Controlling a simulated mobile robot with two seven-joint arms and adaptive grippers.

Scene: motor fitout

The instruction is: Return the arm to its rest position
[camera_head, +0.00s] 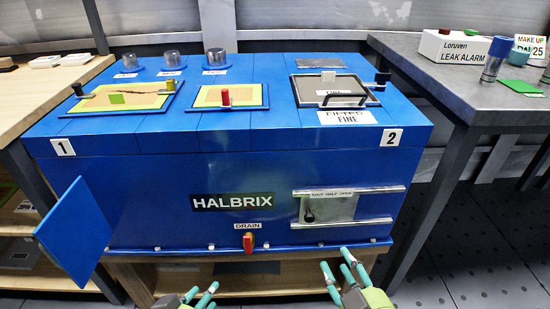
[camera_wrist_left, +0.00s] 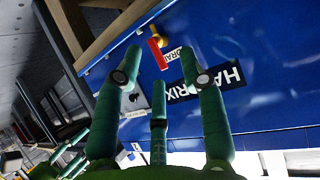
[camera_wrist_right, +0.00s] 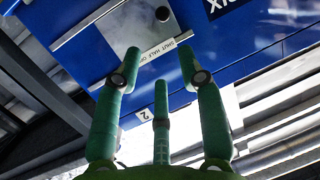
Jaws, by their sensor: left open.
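My left gripper (camera_head: 202,293) shows at the bottom of the head view, left of centre, in front of the blue machine's lower front. In the left wrist view its green fingers (camera_wrist_left: 165,62) are spread and empty, with the red drain handle (camera_wrist_left: 159,53) and HALBRIX label beyond them. My right gripper (camera_head: 338,268) is further right, below the sliding metal plate on the machine front. In the right wrist view its fingers (camera_wrist_right: 160,65) are spread apart with nothing between them. Neither gripper visibly touches the machine. Most of both arms is out of view.
The blue HALBRIX machine (camera_head: 160,195) fills the middle. A blue door panel (camera_head: 75,231) sticks out at its left front. The red drain handle (camera_head: 248,242) projects low on the front. A grey table (camera_head: 465,100) stands right, a wooden one (camera_head: 35,95) left. Dark floor (camera_head: 470,250) is open at right.

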